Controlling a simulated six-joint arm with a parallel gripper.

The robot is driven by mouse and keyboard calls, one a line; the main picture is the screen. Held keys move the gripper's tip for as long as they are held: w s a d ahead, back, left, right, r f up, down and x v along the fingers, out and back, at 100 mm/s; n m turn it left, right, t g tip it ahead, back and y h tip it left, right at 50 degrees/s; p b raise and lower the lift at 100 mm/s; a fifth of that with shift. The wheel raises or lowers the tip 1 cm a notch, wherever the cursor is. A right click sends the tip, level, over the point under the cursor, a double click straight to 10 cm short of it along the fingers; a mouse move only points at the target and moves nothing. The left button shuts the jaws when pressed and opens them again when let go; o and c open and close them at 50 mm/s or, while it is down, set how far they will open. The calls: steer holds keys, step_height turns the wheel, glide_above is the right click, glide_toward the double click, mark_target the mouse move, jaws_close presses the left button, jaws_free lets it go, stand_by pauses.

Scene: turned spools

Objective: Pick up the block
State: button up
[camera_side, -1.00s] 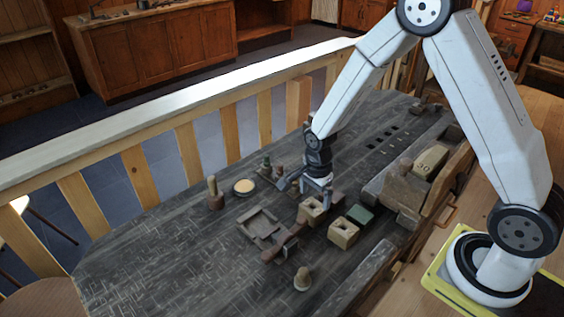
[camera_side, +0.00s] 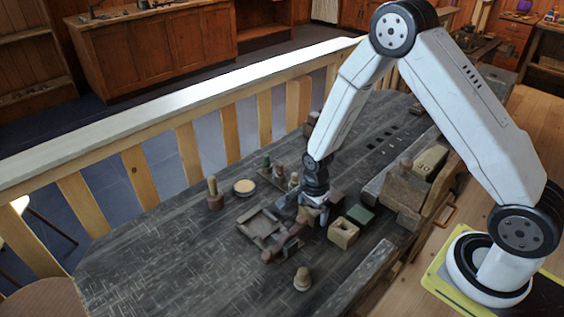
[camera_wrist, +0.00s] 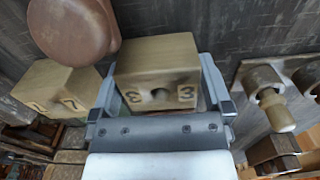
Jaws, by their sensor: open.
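A wooden block (camera_wrist: 158,62) with a hole and dark numerals on its face sits between my gripper's fingers in the wrist view. My gripper (camera_wrist: 160,88) is open, with one finger on each side of this block; I cannot tell whether either finger touches it. In the side view my gripper (camera_side: 313,212) is down at the table and hides most of that block. A second wooden block (camera_side: 343,232) stands just to the right, and it also shows at the left in the wrist view (camera_wrist: 58,88).
A brown mallet-like tool (camera_side: 288,242) and a shallow wooden tray (camera_side: 262,226) lie close to my gripper. A green block (camera_side: 360,214) is at the right. A small rack with turned pieces (camera_side: 279,176) stands behind.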

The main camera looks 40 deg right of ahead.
steer(key=shift+f, duration=0.15)
stand_by(0.4)
steer(key=c, duration=1)
steer(key=shift+o, duration=0.2)
steer(key=shift+r, duration=0.75)
steer(key=s+r, duration=1.1)
steer(key=s, duration=0.3)
steer(key=shift+a+r, duration=0.15)
steer(key=shift+r, duration=0.1)
